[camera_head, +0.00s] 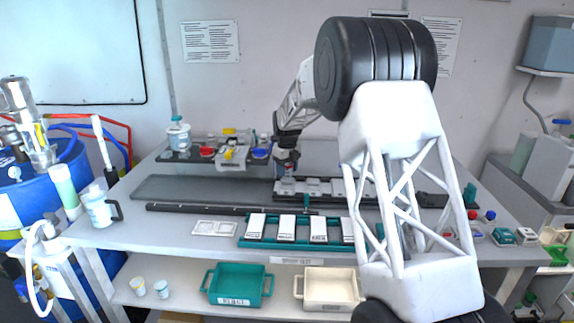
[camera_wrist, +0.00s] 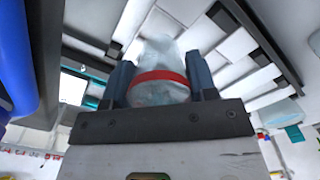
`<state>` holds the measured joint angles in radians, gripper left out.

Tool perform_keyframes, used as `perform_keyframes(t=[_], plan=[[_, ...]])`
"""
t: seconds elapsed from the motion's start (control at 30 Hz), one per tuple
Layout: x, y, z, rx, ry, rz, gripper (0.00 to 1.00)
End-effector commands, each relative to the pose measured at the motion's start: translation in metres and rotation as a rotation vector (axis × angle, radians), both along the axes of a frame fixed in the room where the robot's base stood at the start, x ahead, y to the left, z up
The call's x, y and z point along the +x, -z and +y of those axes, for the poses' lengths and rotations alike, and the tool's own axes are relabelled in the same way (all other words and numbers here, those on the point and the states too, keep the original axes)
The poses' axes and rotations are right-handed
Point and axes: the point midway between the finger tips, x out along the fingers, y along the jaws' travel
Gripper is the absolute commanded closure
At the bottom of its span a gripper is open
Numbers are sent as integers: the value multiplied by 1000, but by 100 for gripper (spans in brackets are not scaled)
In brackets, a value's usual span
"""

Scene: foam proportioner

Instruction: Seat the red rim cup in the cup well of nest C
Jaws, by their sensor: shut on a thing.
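A translucent cup with a red band (camera_wrist: 158,78) is between the two dark fingers of my gripper (camera_wrist: 160,84) in the wrist view. My gripper is shut on it. In the head view my gripper (camera_head: 286,160) is low over the left end of a dark rack with several pale blocks (camera_head: 345,190) at the back of the table. The cup is small and mostly hidden there. I cannot tell whether its base touches the rack. No letter C is readable on the rack, so I cannot tell which place is nest C.
A green tray (camera_head: 243,238) with several white labelled blocks stands in front of the rack. A back tray (camera_head: 190,157) holds small pots left of my gripper. A white jug (camera_head: 98,207) stands at the left. The grey mat (camera_head: 200,188) is clear.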

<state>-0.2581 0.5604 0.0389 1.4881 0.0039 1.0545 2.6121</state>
Motion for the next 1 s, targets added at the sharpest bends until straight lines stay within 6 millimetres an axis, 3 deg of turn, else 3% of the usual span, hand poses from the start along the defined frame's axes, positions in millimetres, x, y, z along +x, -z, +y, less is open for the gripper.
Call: perform_keyframes(t=[0.27,1.0], plan=[[0,15,0,0,0,0,70],[0,18,0,0,0,0,70]])
